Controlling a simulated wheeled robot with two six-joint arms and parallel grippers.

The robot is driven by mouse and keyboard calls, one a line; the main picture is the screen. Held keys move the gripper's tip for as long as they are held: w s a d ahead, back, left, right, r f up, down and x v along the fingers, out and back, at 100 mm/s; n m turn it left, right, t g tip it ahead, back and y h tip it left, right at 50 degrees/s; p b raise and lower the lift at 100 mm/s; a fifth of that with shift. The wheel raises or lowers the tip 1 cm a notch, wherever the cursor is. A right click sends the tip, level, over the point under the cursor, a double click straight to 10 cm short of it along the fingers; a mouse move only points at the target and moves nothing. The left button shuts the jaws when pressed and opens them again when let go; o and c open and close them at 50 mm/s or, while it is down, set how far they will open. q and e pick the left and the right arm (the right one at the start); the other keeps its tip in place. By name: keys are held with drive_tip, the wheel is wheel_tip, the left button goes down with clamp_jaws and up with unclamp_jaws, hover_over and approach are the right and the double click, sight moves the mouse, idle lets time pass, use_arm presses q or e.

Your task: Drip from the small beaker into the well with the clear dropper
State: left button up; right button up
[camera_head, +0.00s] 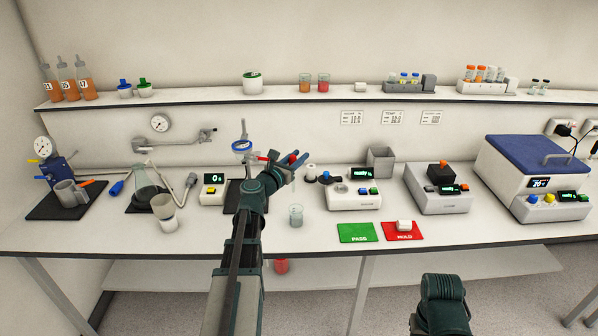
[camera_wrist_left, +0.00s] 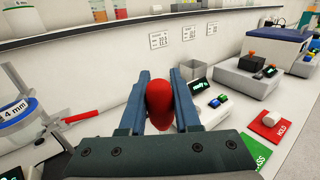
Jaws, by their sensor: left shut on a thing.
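My left gripper (camera_head: 291,160) reaches over the bench toward the back wall. In the left wrist view its two fingers (camera_wrist_left: 159,98) are shut on a red rubber bulb (camera_wrist_left: 159,106), which looks like the dropper's top. A small beaker (camera_head: 296,217) with greyish content stands on the bench, in front of and below the gripper. The instrument with a round recess (camera_head: 341,187) that looks like the well stands to the right of the gripper. My right gripper is out of view; only part of that arm shows.
A blue-ringed stand (camera_head: 242,146) with a red handle is close left of the gripper. A grey bin (camera_head: 380,161) stands behind the instruments. Green PASS (camera_head: 357,233) and red HOLD (camera_head: 390,235) mats lie in front. The shelf (camera_head: 222,100) runs above the bench.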

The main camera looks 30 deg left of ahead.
use_arm(q)
drive_tip(key=f, duration=0.1)
drive_tip(key=w+f+b, duration=0.1)
drive_tip(key=f+b, duration=0.1)
drive_tip(key=shift+w+f, duration=0.1)
drive_tip(key=shift+w, duration=0.15)
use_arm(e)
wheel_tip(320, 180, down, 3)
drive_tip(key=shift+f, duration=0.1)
use_arm(q)
wheel_tip(320, 180, down, 11)
drive_tip(key=b, duration=1)
drive_tip(key=shift+b, duration=0.35)
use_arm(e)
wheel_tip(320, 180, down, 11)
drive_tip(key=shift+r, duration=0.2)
use_arm(q)
drive_tip(key=shift+o, duration=0.7)
clamp_jaws()
